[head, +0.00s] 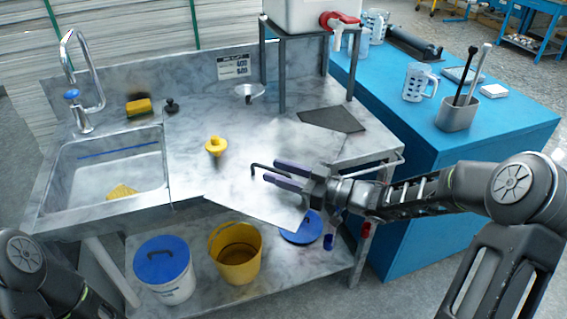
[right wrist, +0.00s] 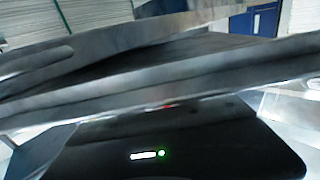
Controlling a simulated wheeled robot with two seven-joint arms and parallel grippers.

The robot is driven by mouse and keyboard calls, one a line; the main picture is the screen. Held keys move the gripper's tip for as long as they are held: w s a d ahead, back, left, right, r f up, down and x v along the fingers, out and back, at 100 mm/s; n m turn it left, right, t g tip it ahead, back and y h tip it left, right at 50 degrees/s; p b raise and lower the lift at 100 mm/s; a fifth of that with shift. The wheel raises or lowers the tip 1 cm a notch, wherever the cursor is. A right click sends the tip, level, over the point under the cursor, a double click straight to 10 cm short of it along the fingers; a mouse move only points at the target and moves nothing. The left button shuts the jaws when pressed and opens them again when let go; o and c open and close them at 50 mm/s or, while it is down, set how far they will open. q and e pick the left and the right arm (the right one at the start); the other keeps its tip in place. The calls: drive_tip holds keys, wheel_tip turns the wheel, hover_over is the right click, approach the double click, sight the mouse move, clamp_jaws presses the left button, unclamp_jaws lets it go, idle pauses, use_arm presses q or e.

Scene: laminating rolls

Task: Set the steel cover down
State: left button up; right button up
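The steel cover (head: 250,203) is a flat, pale grey sheet in the head view. It overhangs the front edge of the steel counter (head: 195,120), right of the sink, above the lower shelf. A thin dark bent handle rises at its far side. My right gripper (head: 268,171) comes in from the right, its two purple-tipped fingers on either side of that handle, and seems to hold it. Whether the cover touches the counter I cannot tell. My left gripper is out of view.
A yellow knob-like piece (head: 215,146), a small funnel (head: 248,93) and a dark flat mat (head: 333,120) are on the counter. The sink (head: 105,170) is at left. A yellow bucket (head: 235,255) and a blue-lidded tub (head: 163,270) stand below. A blue table (head: 480,125) is at right.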

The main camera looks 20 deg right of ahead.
idle(0.3)
clamp_jaws()
idle(1.3)
